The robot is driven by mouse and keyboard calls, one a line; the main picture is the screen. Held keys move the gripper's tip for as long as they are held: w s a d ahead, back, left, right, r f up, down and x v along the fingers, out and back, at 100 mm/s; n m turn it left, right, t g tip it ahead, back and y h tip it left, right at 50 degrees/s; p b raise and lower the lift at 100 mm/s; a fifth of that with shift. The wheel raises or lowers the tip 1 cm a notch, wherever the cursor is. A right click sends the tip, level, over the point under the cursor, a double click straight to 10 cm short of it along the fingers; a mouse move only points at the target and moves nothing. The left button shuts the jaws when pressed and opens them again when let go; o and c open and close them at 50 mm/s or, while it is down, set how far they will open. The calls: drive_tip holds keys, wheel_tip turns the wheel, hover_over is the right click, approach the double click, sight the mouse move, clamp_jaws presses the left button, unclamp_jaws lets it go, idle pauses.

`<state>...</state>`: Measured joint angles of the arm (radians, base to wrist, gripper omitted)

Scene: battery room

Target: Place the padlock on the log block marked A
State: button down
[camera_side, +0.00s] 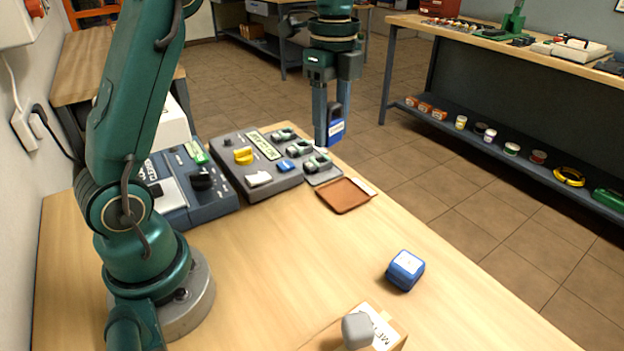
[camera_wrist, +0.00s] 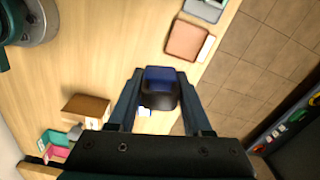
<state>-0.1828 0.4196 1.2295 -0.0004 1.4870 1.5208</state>
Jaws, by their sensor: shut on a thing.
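My gripper (camera_side: 334,115) is shut on a blue padlock with a dark top and a white label (camera_side: 336,131), held upright in the air near the table's far right edge. In the wrist view the padlock (camera_wrist: 160,74) is between the fingers (camera_wrist: 158,95), blue body away from the camera and dark part nearer. I cannot make out a letter A on any block. A small blue block with a white top label (camera_side: 405,270) sits alone on the table; its label is too small to read. In the wrist view it is mostly hidden by my gripper.
A brown tray (camera_side: 345,196) with a white label lies below and beside the padlock. A grey panel (camera_side: 240,183) with several coloured pieces and a blue-grey device (camera_side: 178,205) stand left of it. An open cardboard box (camera_side: 396,345) is at the front.

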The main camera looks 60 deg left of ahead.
drive_tip(key=d+m, duration=0.3)
drive_tip(key=d, duration=0.4)
hover_over(408, 262)
wheel_tip(408, 262, down, 8)
drive_tip(key=shift+r, duration=0.1)
drive_tip(key=shift+f, duration=1.95)
drive_tip(key=shift+f, duration=0.1)
drive_tip(key=shift+c, duration=1.6)
unclamp_jaws()
